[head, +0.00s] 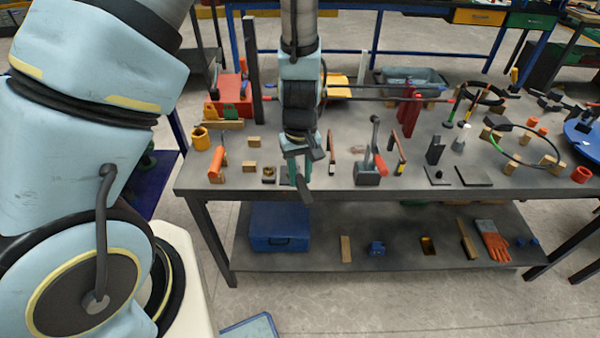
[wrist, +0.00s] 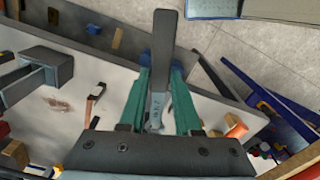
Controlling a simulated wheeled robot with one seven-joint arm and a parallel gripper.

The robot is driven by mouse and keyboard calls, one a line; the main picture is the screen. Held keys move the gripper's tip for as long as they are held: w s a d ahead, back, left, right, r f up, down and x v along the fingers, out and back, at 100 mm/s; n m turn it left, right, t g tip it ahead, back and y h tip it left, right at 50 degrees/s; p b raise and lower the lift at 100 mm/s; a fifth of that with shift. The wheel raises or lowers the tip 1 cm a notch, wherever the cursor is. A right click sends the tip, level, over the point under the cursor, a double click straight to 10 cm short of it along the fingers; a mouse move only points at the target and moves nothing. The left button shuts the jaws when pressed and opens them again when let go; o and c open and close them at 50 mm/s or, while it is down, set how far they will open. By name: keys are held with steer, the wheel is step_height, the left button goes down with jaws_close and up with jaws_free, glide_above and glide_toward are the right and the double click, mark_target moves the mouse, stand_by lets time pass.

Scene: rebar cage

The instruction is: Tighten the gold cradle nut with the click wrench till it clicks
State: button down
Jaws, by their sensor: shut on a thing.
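My gripper (head: 298,170) hangs over the front edge of the workbench, left of its middle. Its green fingers are shut on a tool with a dark grey handle and a lighter grey shank, which looks like the click wrench (head: 305,190). In the wrist view the wrench (wrist: 165,48) lies between the fingers (wrist: 160,90), its handle pointing away past the bench edge. A small dark and gold piece (head: 269,173) sits on the bench just left of my gripper. It may be the gold cradle nut, but it is too small to tell. The wrench's far end is hidden.
An orange-handled tool (head: 217,165) and wooden blocks stand to the left. A dark clamp-like stand (head: 368,172) and red-handled tools stand to the right. A blue case (head: 280,227) lies on the lower shelf.

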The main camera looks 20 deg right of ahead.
steer(key=shift+f+b, duration=1.45)
steer(key=shift+f, duration=0.8)
steer(key=shift+f+b, duration=0.75)
steer(key=shift+f, duration=0.45)
steer(key=w+a+m, duration=0.1)
steer(key=m, duration=0.1)
steer(key=a+m+b, duration=0.1)
steer(key=a+m, duration=0.1)
steer(key=w+a+m, duration=0.1)
steer(key=a+m, duration=0.1)
steer(key=shift+w+a+m+b, duration=0.2)
steer(key=shift+w+m+b, duration=0.1)
steer(key=shift+m+b, duration=0.1)
stand_by(0.5)
steer(key=shift+s+d, duration=0.15)
steer(key=shift+d, duration=0.05)
steer(key=shift+r, duration=0.1)
stand_by(0.3)
